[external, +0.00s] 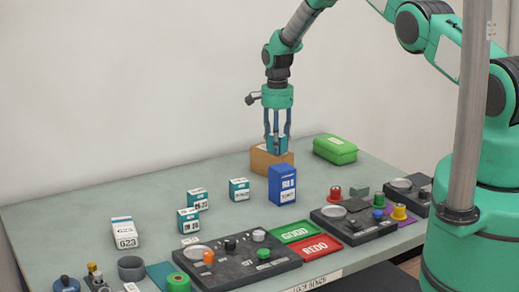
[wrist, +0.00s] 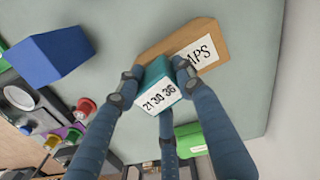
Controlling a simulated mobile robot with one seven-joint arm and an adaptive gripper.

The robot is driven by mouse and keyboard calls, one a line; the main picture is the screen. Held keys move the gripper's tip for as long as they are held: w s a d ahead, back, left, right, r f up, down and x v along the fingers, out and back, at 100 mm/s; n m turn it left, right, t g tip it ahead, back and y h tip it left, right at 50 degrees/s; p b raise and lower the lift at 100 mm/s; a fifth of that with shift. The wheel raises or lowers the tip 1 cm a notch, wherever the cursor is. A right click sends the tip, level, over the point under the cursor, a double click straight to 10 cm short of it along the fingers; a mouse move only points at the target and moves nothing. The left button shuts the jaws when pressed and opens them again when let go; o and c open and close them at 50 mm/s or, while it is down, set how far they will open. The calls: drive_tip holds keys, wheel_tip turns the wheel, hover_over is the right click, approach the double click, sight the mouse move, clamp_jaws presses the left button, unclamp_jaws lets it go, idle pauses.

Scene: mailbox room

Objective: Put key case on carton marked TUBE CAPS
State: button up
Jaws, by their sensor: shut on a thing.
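My gripper (external: 276,138) is shut on a small teal box with a white face printed 21 30 36 (wrist: 160,96). The brown carton (external: 262,160) is under or just behind the held box; in the wrist view its label (wrist: 196,54) reads APS, the rest covered. I cannot tell whether the held box touches the carton's top. A green lidded case (external: 335,150) with a pale label stands to the right of the carton. No label reads key case, so I cannot tell by name which thing it is.
A blue box (external: 283,185) stands close in front of the carton. Several teal-and-white boxes (external: 239,189) and a white carton (external: 124,231) stand at the left. Dark control panels (external: 233,258), with green and red trays (external: 316,246), line the front edge. The table's back left is clear.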

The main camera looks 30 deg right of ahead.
drive_tip(key=shift+f, duration=0.15)
drive_tip(key=o, duration=1.2)
drive_tip(key=shift+o, duration=0.2)
drive_tip(key=shift+r+b, duration=0.7)
drive_tip(key=shift+r, duration=5.5)
